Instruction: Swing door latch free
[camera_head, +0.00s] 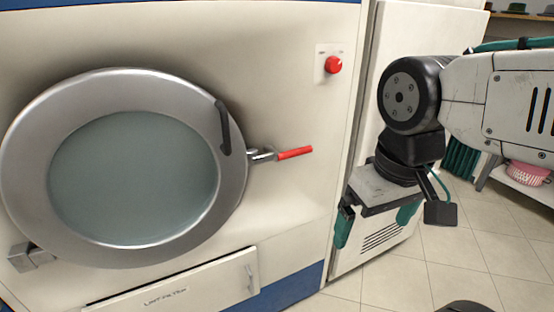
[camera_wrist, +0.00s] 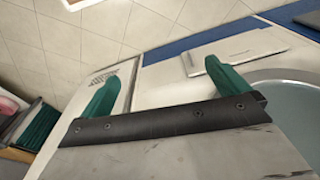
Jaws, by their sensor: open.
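The round machine door (camera_head: 22,165) has a wide metal rim and grey glass, and it looks closed. The latch (camera_head: 294,153) has a red grip on a metal pivot at the door's right edge; its lever points right and slightly up. My gripper (camera_head: 377,222) is open and empty, with teal fingers pointing down, to the right of and below the latch. In the wrist view both fingers of my gripper (camera_wrist: 160,78) show spread apart with nothing between them. Part of the door (camera_wrist: 290,76) shows at the right edge there. The latch is not visible in that view.
A red button (camera_head: 333,65) sits above the latch. A black handle (camera_head: 223,127) is on the door rim. A lint filter panel (camera_head: 175,289) is below the door. A pink basket (camera_head: 528,173) stands on a shelf at the right. Tiled floor (camera_head: 480,255) is open at the lower right.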

